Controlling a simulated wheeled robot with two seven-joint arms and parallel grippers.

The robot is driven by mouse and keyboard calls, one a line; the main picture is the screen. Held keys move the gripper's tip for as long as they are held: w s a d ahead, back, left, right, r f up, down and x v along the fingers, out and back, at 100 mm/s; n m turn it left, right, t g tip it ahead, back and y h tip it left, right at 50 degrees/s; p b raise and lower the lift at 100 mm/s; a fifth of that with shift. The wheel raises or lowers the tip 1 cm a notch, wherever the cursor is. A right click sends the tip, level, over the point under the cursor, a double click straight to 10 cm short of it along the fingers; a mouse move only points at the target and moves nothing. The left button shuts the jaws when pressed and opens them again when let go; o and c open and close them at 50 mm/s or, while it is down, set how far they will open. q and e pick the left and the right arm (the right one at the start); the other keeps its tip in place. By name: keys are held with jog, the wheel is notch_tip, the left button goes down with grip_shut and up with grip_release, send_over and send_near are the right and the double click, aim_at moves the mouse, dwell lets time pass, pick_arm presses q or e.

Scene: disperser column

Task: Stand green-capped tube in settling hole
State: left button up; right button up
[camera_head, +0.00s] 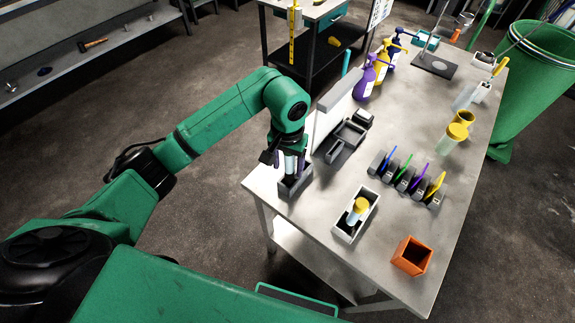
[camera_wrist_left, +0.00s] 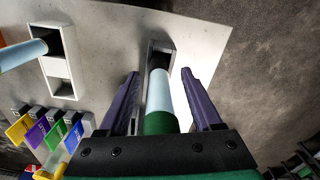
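The green-capped tube (camera_wrist_left: 157,95) has a pale blue body and stands with its lower end in the opening of a dark grey block (camera_wrist_left: 161,47). In the head view the pale tube (camera_head: 291,163) shows below my left wrist, above the dark block (camera_head: 295,187) at the table's near left corner; its cap is hidden there. My left gripper (camera_wrist_left: 160,74) is open, its two purple fingers on either side of the tube with gaps to it. It also shows in the head view (camera_head: 289,160). My right gripper is not in view.
A white two-hole holder (camera_head: 345,230) with a yellow-capped tube (camera_head: 358,208) stands right of the block. A white panel (camera_head: 330,112) and dark tray (camera_head: 347,134) stand behind the gripper.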

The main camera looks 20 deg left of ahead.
pick_arm(q)
jog(key=shift+s+f, duration=0.15)
jog(key=shift+f, duration=0.05)
jog(key=r+b, duration=0.1)
jog(key=r, duration=0.1)
jog(key=w+r+b, duration=0.1)
jog(key=r+b, duration=0.1)
jog(key=shift+r, duration=0.4)
notch_tip(320, 180, up, 7)
jog(key=shift+s+f, duration=0.1)
jog(key=shift+s, duration=0.05)
